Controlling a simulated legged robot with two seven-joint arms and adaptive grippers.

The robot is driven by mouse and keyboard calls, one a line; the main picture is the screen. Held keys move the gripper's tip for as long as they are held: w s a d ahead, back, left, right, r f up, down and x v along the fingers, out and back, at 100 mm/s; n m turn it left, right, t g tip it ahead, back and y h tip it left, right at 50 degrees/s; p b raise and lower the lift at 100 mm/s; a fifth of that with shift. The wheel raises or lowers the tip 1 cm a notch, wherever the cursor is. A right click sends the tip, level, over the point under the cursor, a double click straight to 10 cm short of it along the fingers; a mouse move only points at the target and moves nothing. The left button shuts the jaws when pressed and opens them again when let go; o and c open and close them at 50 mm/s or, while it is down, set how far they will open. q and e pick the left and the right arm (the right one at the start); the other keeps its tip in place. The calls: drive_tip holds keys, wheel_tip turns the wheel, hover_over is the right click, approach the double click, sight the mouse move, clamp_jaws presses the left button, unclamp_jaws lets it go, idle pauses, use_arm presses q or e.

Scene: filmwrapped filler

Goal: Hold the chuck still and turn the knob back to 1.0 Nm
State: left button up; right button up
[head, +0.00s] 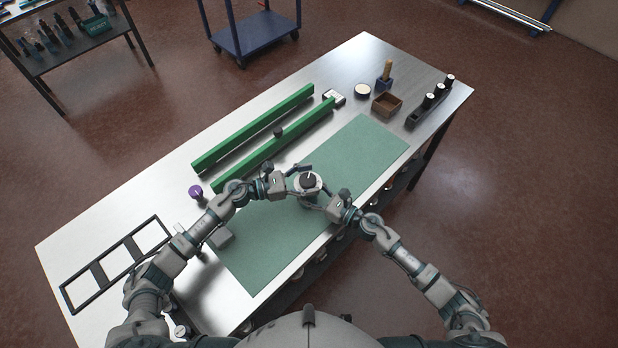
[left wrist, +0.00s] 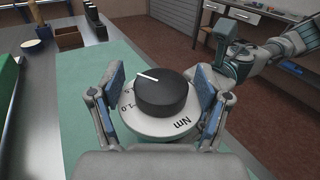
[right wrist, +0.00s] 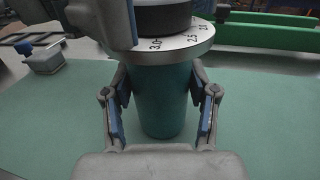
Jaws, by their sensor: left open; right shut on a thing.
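The round black knob (left wrist: 166,93) sits on top of a pale dial (left wrist: 160,126) marked Nm in the left wrist view. Its white pointer line aims to the upper left, past the 1.5 label and away from the 1.0 label. My left gripper (left wrist: 162,84) is open, with one finger on each side of the knob. Under the dial stands the teal cylindrical chuck (right wrist: 162,105), upright on the mat. My right gripper (right wrist: 162,92) is shut on it, one finger at each side. In the head view, the knob (head: 307,181) shows between both grippers.
A green mat (head: 362,150) covers the front of the metal table. Two green rails (head: 255,127) lie behind, with a small dark piece on one. A purple-topped item (head: 196,192), black frame (head: 115,264), brown box (head: 386,104) and black holder (head: 418,112) stand farther off.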

use_arm(q)
drive_tip(key=c, duration=1.2)
drive_tip(key=shift+n+t, duration=0.4)
drive_tip(key=shift+t, duration=0.2)
drive_tip(key=n+t+y, duration=0.1)
drive_tip(key=n+t, duration=0.1)
drive_tip(key=shift+t+y, duration=0.4)
drive_tip(key=n+t, duration=0.1)
drive_tip(key=n+t+y, duration=0.1)
drive_tip(key=shift+d+r+t, duration=0.2)
drive_tip(key=shift+r+t, duration=0.05)
drive_tip(key=shift+t, duration=0.15)
use_arm(e)
drive_tip(key=shift+s, duration=0.1)
use_arm(q)
drive_tip(key=n+t+y, duration=0.2)
drive_tip(key=shift+a+f+t+y, duration=0.1)
drive_tip(key=shift+f+t+y, duration=0.1)
drive_tip(key=shift+t+y, duration=0.15)
drive_tip(key=shift+n+t+y, duration=1.25)
drive_tip(key=shift+n+y, duration=0.35)
drive_tip(key=shift+y, duration=0.35)
drive_tip(key=shift+a, duration=0.1)
